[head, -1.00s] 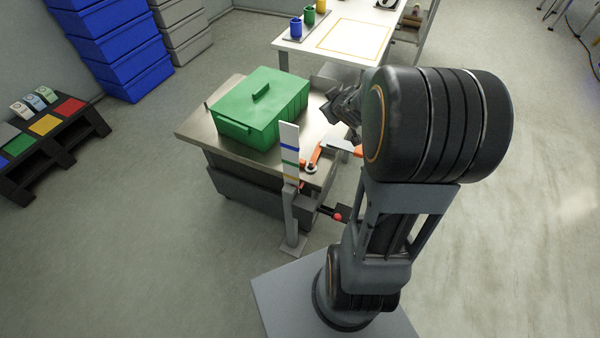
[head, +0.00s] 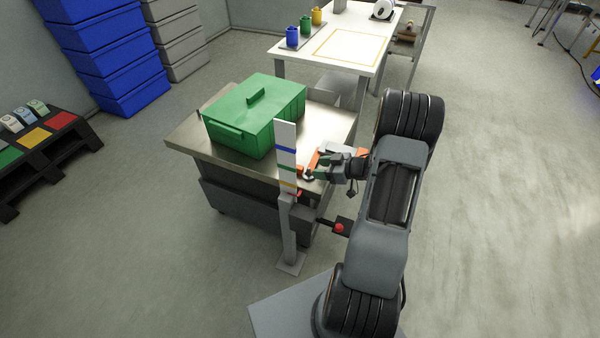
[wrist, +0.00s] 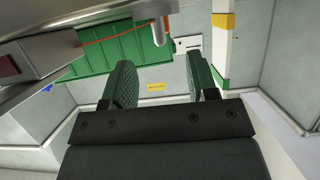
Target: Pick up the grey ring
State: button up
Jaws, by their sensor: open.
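A small grey ring-like part (head: 308,177) shows beside an orange piece (head: 313,161) at the near right edge of the metal table in the head view. It is too small to be sure that it is the grey ring. My gripper (head: 324,168) is at that table edge, just right of this part, and partly covers the area. In the wrist view the two green ridged fingers of my gripper (wrist: 163,80) stand apart with nothing between them. No ring is clear in the wrist view, where a short metal peg (wrist: 158,32) shows beyond the fingers.
A green box (head: 255,115) stands on the metal table (head: 190,140). A white post with coloured bands (head: 287,160) rises in front of it, close to my gripper. A red knob (head: 339,228) is below. A white table (head: 350,65) stands behind.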

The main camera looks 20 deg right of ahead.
aim_at(301, 167)
jog(key=shift+b+x, duration=0.75)
jog(key=shift+x, duration=3)
jog(key=shift+s, duration=0.1)
jog(key=shift+c, duration=0.5)
grip_shut()
